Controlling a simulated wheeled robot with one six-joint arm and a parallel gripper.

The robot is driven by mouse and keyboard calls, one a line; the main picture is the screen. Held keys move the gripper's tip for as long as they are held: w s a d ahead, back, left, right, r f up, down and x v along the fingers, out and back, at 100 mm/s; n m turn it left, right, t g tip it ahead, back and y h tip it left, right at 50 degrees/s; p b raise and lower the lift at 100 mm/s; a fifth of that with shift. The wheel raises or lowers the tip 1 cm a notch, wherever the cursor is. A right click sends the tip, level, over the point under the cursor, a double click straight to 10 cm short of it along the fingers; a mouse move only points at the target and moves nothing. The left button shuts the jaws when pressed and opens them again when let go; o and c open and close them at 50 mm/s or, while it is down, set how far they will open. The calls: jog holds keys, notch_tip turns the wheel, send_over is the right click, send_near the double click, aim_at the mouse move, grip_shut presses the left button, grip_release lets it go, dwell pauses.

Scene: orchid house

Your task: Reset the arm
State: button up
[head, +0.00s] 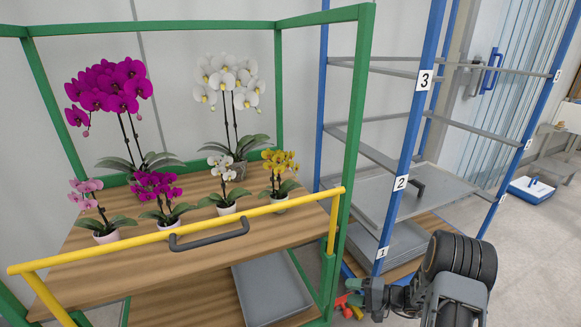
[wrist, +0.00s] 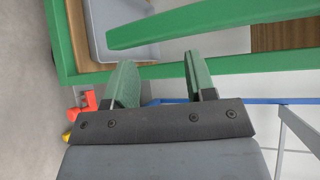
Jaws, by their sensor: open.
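My gripper (wrist: 160,75) shows in the wrist view with its two green fingers apart and nothing between them. Beyond the fingers run green bars of the cart frame (wrist: 215,70); I cannot tell how close they are. In the head view my arm is folded low at the lower right, in front of the blue rack (head: 410,125) and just right of the green cart (head: 350,130). My fingers are hard to make out there.
The cart's wooden shelf (head: 245,245) bears several potted orchids behind a yellow rail (head: 110,250) with a dark handle. A grey tray (head: 270,290) lies below. A red object (head: 347,303) is by my arm. A blue-and-white box (head: 532,190) stands on open floor at right.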

jog(key=s+a+r+n+g+h+p, duration=0.2)
jog(key=s+r+p, duration=0.15)
jog(key=r, duration=0.65)
jog(key=s+a+r+n+g+h+p, duration=0.1)
jog(key=s+a+r+g+h+p, duration=0.15)
jog(key=r+p, duration=0.45)
jog(key=s+a+r+n+g+h+p, duration=0.2)
jog(key=s+r, duration=0.2)
jog(key=r, duration=0.8)
jog(key=s+d+r+n+t+h+p, duration=0.1)
jog(key=s+r+t+h+p, duration=0.1)
jog(key=r, duration=0.7)
jog(key=s+d+r+n+t+h+p, duration=0.1)
jog(key=s+d+r+t+h+p, duration=0.1)
jog(key=s+r+h+p, duration=0.3)
jog(key=shift+p+v, duration=2.2)
jog(key=shift+v, duration=0.65)
jog(key=shift+t+h, duration=0.25)
